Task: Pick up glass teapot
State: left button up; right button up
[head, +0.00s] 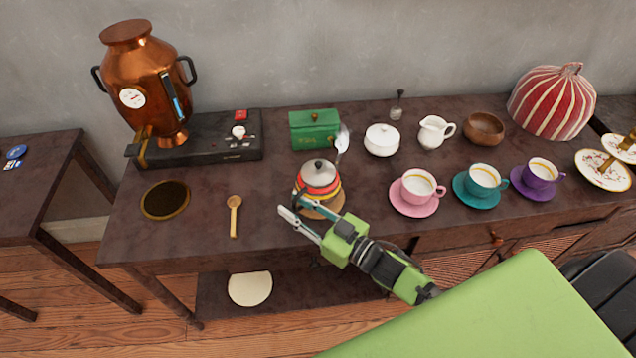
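The teapot (320,176) stands upright on a round tan mat (335,206) near the middle of the table. It has a pale grey top with a dark knob and red, orange and yellow bands; I cannot tell whether it is glass. My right gripper (291,204) is at the near side of the teapot, fingers pointing left. Its fingertips are apart with nothing visible between them. The fingers hide part of the teapot's lower front; I cannot tell whether they touch it. My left gripper is not in view.
A green box (314,131) and a shiny spoon-shaped thing (342,139) are just behind the teapot. A white sugar bowl (382,141) and pink cup (418,184) stand to the right. A wooden scoop (234,216) lies left. A copper urn (143,77) stands back left.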

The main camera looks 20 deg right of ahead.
jog(key=shift+w+a, duration=0.25)
jog(key=shift+w, duration=0.05)
grip_shut()
jog(key=shift+r, duration=0.15)
jog(key=shift+r, duration=0.15)
